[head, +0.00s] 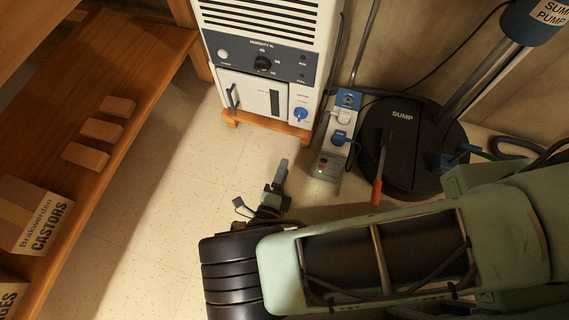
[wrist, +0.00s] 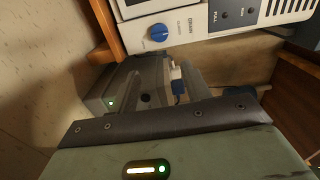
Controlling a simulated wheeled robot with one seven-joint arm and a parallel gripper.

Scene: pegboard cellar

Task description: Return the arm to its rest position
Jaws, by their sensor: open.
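My arm (head: 410,250) reaches in from the lower right of the head view, its pale green link and black ribbed joint in front. My gripper (head: 262,188) is beyond the black joint, low over the tiled floor. Its fingers stand apart, and nothing shows between them. It is left of the grey power strip (head: 326,165) and in front of the dehumidifier (head: 263,60); I cannot tell its exact height.
A blue plug (head: 338,138) sits in the strip. The black sump lid (head: 410,125) and an orange-handled tool (head: 377,185) are to the right. A wooden shelf (head: 125,75) with blocks and a castors box (head: 37,215) stands left. Floor (head: 165,190) between is clear. The drain knob (wrist: 159,33) shows close up.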

